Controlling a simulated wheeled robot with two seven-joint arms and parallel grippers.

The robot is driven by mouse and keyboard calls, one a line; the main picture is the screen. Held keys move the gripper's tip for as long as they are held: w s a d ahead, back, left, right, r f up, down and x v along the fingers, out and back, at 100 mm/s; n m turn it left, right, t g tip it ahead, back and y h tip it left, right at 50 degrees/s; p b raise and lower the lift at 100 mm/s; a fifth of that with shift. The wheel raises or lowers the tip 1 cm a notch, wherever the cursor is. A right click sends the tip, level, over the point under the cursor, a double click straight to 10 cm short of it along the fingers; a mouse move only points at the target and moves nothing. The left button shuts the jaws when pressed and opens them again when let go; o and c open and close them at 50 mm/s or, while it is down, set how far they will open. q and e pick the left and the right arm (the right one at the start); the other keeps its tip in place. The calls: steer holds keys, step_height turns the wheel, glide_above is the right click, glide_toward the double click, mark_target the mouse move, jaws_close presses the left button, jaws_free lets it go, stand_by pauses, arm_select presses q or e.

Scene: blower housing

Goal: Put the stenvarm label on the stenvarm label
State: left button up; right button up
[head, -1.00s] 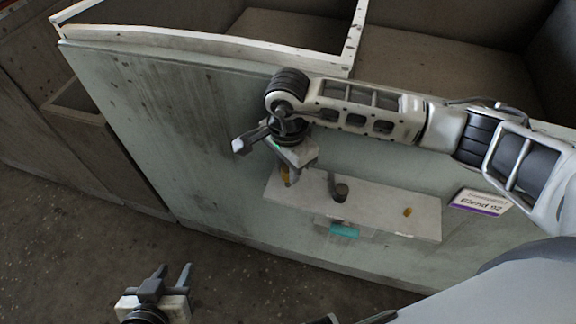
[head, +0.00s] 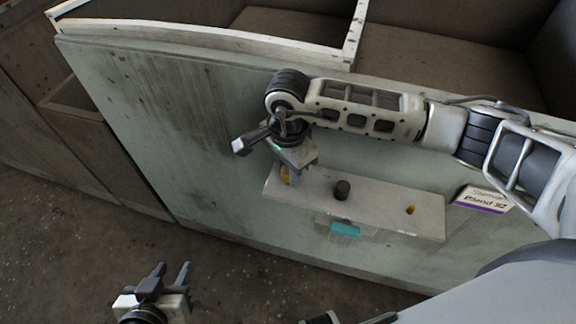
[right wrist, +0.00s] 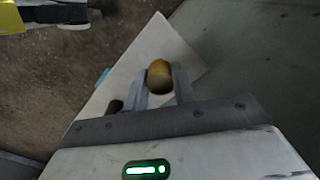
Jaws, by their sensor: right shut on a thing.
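No label that reads "stenvarm" can be made out. A white card with a purple edge (head: 484,199) stands at the right of the pale board; its large line looks like "Blend 92" and its small line is unreadable. My right gripper (head: 288,172) is at the left end of the board. It is shut on a yellow-orange rounded piece (right wrist: 159,73), which shows between its fingers in the right wrist view. My left gripper (head: 171,274) is empty, its fingers apart, low in the head view, away from the board.
The pale board (head: 385,208) bears a dark cylinder (head: 342,190) and a small orange piece (head: 410,210). A teal item (head: 345,230) sits at its front edge. The greenish housing panel (head: 150,120) and white-rimmed open bins are around it. The floor at lower left is clear.

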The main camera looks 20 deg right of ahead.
arm_select(q)
steer(key=shift+f+b, duration=0.35)
steer(key=shift+f, duration=0.5)
arm_select(e)
steer(key=shift+f, duration=0.5)
steer(key=shift+f, duration=0.3)
steer(key=o, duration=1)
steer(key=shift+r, duration=0.1)
arm_select(q)
steer(key=shift+s+f, duration=0.25)
steer(key=shift+f, duration=0.2)
arm_select(e)
steer(key=shift+o, duration=0.2)
arm_select(q)
steer(key=r, duration=0.1)
steer(key=r+b, duration=0.1)
steer(key=shift+w+d+r+n, duration=0.3)
steer(key=shift+w+d+r, duration=0.05)
steer(key=shift+w, duration=0.05)
arm_select(e)
step_height(320, 180, up, 16)
steer(key=shift+s, duration=0.1)
